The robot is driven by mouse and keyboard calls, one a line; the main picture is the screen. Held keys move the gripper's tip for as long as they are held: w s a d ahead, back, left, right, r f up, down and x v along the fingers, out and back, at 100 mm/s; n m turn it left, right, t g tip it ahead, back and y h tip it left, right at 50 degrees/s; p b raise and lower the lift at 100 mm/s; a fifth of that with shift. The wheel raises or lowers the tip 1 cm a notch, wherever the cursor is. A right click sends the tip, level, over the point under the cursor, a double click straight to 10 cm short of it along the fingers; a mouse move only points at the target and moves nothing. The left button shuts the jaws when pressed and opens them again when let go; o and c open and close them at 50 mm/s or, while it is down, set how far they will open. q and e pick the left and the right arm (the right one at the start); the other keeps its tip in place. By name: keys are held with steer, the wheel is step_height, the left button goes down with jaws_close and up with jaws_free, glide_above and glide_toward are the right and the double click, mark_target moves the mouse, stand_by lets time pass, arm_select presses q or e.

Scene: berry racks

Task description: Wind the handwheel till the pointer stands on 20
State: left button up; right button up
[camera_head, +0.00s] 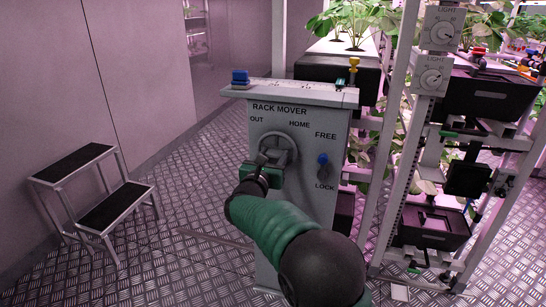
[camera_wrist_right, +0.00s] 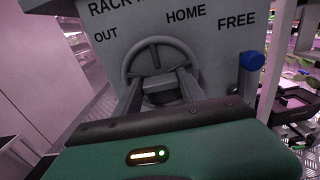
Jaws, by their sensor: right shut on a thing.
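The grey handwheel (camera_head: 296,147) is on the front of the rack mover cabinet (camera_head: 305,190), under the words OUT and HOME. It also shows in the right wrist view (camera_wrist_right: 158,40). My right gripper (camera_head: 271,157) reaches into the wheel from the front and is shut on it; its two fingers (camera_wrist_right: 158,84) lie either side of a grey block at the wheel's middle. A pale strip with small marks (camera_head: 300,88) runs along the cabinet top; its figures are too small to read, and I cannot make out the pointer. My left gripper is not in view.
A blue-knobbed lever (camera_head: 323,159) sits between FREE and LOCK, right of the wheel. A blue block (camera_head: 240,77) is on the top's left end. Plant racks (camera_head: 401,130) stand close on the right. A step stool (camera_head: 95,190) stands left, with clear floor between.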

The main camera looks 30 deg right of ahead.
steer(key=shift+n, duration=0.4)
steer(key=n+p, duration=0.1)
steer(key=n, duration=0.2)
steer(key=shift+a, duration=0.1)
steer(key=n+p, duration=0.2)
steer(key=n, duration=0.2)
steer(key=shift+w, duration=0.1)
steer(key=n+p, duration=0.3)
steer(key=n, duration=0.2)
steer(key=shift+a+p, duration=0.15)
steer(key=shift+p, duration=0.15)
steer(key=n+p, duration=0.3)
steer(key=n, duration=0.1)
steer(key=shift+a+f+n+p, duration=0.1)
steer(key=shift+f+n+p, duration=0.05)
steer(key=shift+n+p, duration=0.2)
steer(key=n+p, duration=0.3)
steer(key=shift+f+n, duration=0.1)
steer(key=shift+n, duration=0.15)
steer(key=n+p, duration=0.2)
steer(key=n, duration=0.1)
steer(key=n+p, duration=0.6)
steer(key=shift+f+n, duration=0.35)
steer(key=shift+n, duration=0.05)
steer(key=shift+s+f+n+p, duration=0.1)
steer(key=shift+n+p, duration=0.45)
steer(key=shift+n, duration=0.2)
steer(key=shift+s+f+n+p, duration=0.1)
steer(key=shift+n+p, duration=0.45)
steer(key=shift+n, duration=0.2)
